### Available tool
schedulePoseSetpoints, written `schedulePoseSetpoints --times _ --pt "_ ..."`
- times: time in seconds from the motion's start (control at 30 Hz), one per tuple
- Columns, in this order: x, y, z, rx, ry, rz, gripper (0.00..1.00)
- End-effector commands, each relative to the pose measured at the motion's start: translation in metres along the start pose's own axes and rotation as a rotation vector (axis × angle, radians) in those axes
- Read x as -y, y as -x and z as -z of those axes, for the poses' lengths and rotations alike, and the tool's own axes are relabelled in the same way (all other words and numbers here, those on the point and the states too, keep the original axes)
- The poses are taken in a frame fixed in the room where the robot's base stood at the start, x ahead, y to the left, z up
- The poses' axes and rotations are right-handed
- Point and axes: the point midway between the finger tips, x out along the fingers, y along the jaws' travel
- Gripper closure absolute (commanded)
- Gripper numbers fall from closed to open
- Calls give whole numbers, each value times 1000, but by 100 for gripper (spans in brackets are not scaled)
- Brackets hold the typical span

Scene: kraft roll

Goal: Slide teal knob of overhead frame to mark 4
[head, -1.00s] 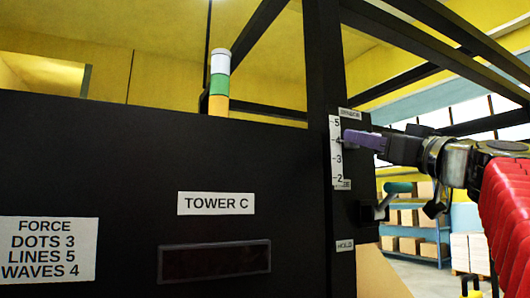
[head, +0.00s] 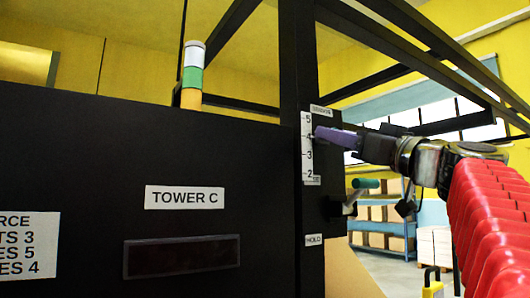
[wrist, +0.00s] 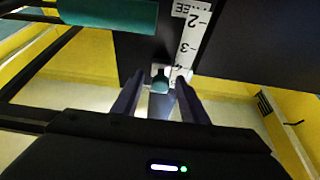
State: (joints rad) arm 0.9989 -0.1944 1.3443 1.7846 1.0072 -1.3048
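The white scale (head: 308,160) with marks 2 to 5 is on the dark upright post (head: 297,60) in the head view. In the wrist view the scale (wrist: 190,30) appears upside down. The teal knob (wrist: 160,80) shows there, close beside mark 4; exact alignment is unclear. My gripper (wrist: 160,85) is open, with one finger on each side of the knob and gaps visible. In the head view my gripper (head: 318,134) points at the scale near mark 4 and hides the knob.
A teal-handled lever (head: 366,184) sticks out below the scale, and its teal handle (wrist: 110,12) is near in the wrist view. A HOLD label (head: 314,240) is below it. The dark panel (head: 80,140) carries a TOWER C label (head: 184,197). Shelves with boxes (head: 385,225) stand behind.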

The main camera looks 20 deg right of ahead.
Motion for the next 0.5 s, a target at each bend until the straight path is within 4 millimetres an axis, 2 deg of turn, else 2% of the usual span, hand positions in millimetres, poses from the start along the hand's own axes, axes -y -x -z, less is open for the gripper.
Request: schedulePoseSetpoints --times 0.5 --pt "0 60 0 0 2 -2 60"
